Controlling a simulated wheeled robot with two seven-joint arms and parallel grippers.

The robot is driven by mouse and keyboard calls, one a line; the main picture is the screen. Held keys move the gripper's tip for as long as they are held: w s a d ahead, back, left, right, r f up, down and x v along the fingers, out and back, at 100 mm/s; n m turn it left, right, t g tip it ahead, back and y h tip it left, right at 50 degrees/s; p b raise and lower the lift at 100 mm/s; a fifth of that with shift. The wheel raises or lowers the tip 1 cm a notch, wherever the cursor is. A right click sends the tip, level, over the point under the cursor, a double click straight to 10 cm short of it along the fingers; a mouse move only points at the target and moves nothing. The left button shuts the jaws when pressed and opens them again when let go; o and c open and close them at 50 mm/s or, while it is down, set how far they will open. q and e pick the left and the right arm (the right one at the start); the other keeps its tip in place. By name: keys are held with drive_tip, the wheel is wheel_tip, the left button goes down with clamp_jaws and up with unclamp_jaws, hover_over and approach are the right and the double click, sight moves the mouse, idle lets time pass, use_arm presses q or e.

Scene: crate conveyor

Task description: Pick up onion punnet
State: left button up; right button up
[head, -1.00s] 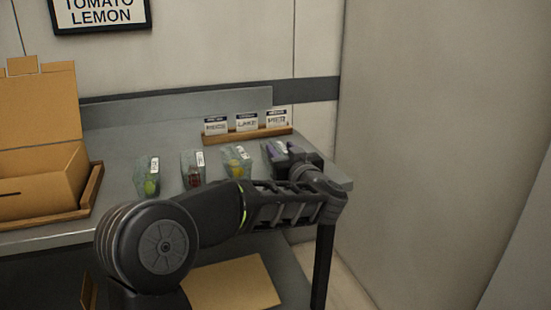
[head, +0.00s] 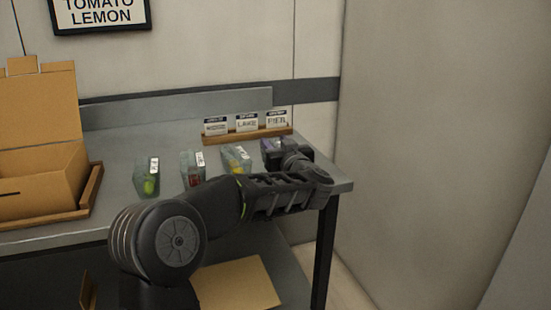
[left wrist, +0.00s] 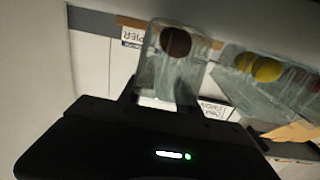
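A clear punnet (left wrist: 172,60) with a dark reddish-brown round item, likely the onion punnet, stands before my left gripper (left wrist: 158,92) in the left wrist view. The fingers reach along its two sides; whether they press on it cannot be told. In the head view this punnet (head: 268,146), with a purple patch, is the rightmost in the row and partly hidden by my left gripper (head: 280,153). My right gripper is not in view.
To its left stand a punnet with yellow (head: 236,158), one with red (head: 193,169) and one with yellow-green (head: 147,178). A wooden card holder (head: 247,135) is behind. An open cardboard box (head: 40,180) sits at left. A wall (head: 430,150) rises at right.

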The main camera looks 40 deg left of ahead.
use_arm(q)
drive_tip(key=shift+c, duration=0.2)
clamp_jaws()
idle(0.4)
